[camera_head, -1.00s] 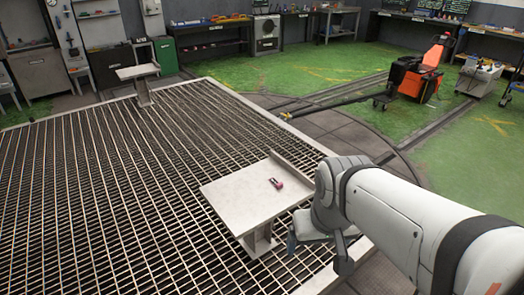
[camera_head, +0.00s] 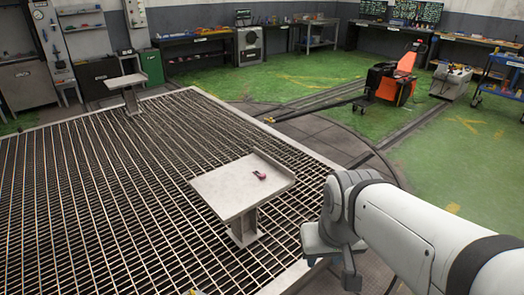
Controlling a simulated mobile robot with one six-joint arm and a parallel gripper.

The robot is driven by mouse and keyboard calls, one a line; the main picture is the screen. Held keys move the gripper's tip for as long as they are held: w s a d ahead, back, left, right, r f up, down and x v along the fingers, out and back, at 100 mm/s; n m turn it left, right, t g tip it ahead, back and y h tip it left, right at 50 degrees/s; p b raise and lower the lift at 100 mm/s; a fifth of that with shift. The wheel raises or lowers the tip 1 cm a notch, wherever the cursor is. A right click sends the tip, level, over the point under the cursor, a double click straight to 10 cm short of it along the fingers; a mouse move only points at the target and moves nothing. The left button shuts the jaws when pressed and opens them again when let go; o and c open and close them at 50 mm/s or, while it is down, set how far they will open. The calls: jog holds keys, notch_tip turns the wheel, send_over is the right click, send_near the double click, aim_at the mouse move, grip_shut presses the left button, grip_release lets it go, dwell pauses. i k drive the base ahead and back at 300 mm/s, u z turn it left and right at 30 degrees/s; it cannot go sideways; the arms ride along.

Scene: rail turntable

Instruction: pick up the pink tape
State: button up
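The pink tape (camera_head: 260,175) is a small pink and dark item lying on the light grey pedestal table (camera_head: 222,192), toward its back right part. The table stands on the metal grating and has a raised lip along its right back edge. My arm reaches in from the lower right, to the right of the table and apart from it. My gripper's fingers do not show; only the arm links are visible, so its opening is hidden.
The metal grating (camera_head: 110,200) fills the left and middle floor. A second pedestal table (camera_head: 127,80) stands at the far left. An orange machine (camera_head: 392,82) is on the green floor, back right. Workbenches (camera_head: 198,48) line the back wall.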

aim_at(260, 176)
jog(key=z, duration=2.4)
jog(key=i, duration=1.65)
jog(key=u, duration=1.2)
jog(key=k, duration=0.1)
jog(key=u, duration=2.3)
jog(key=i, duration=0.85)
